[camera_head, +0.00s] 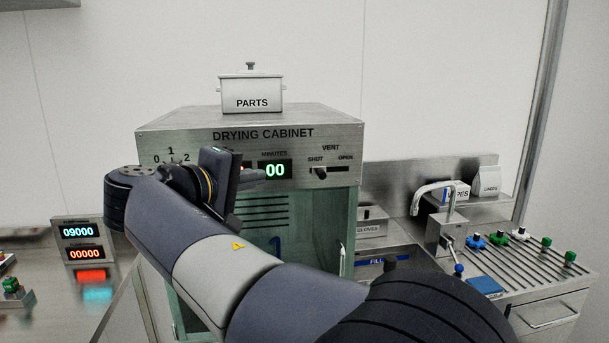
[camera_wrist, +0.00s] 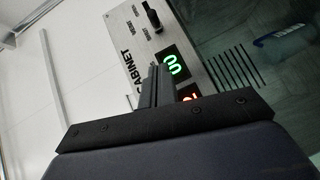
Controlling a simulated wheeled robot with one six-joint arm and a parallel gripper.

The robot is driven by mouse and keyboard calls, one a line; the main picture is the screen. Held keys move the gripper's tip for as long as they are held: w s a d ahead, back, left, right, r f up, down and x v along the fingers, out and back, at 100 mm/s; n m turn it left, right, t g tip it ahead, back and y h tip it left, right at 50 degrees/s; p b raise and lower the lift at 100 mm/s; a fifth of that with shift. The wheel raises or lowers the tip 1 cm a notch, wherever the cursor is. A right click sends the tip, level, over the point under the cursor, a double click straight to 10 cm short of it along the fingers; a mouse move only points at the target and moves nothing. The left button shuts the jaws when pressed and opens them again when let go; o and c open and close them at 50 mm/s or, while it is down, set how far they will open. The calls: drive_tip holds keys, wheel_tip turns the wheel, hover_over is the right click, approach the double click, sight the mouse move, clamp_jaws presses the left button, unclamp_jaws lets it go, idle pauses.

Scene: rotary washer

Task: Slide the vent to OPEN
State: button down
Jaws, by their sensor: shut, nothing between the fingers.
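The vent slider (camera_head: 320,172) is a small dark knob on the drying cabinet's front panel (camera_head: 345,143), to the right of the green minutes display. It sits at the SHUT end of its slot, below the VENT label. In the wrist view the vent slider (camera_wrist: 152,17) shows at the top, ahead of the fingers. My gripper (camera_head: 262,173) is shut and empty in front of the minutes display, left of the slider and apart from it. In the wrist view my gripper (camera_wrist: 158,72) shows its fingers together beside the green digits.
A PARTS pot (camera_head: 251,92) stands on top of the cabinet. The glass cabinet door (camera_head: 325,225) lies below the panel. A sink with a tap (camera_head: 447,215) and coloured valves are at right. A counter display (camera_head: 81,242) stands at left. The space before the slider looks clear.

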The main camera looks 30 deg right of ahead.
drive_tip(key=p, duration=0.2)
approach(317, 174)
drive_tip(key=w, duration=0.2)
drive_tip(key=w+d, duration=0.1)
drive_tip(key=w, duration=0.1)
drive_tip(key=shift+w+r, duration=0.2)
drive_tip(key=d, duration=0.2)
drive_tip(key=d+p, duration=0.1)
drive_tip(key=shift+s+d+f, duration=0.15)
drive_tip(key=shift+s+f, duration=0.2)
drive_tip(key=shift+f, duration=0.05)
drive_tip(key=shift+s+d+f, duration=0.1)
drive_tip(key=shift+d+f, duration=0.1)
drive_tip(key=shift+d, duration=0.2)
drive_tip(key=shift+d+f, duration=0.1)
drive_tip(key=shift+d, duration=0.2)
drive_tip(key=d+b, duration=0.1)
drive_tip(key=d, duration=0.1)
drive_tip(key=s+d+b, duration=0.1)
drive_tip(key=d, duration=0.1)
drive_tip(key=shift+s, duration=0.15)
drive_tip(key=shift+s+d+b, duration=0.1)
drive_tip(key=shift+d+b, duration=0.2)
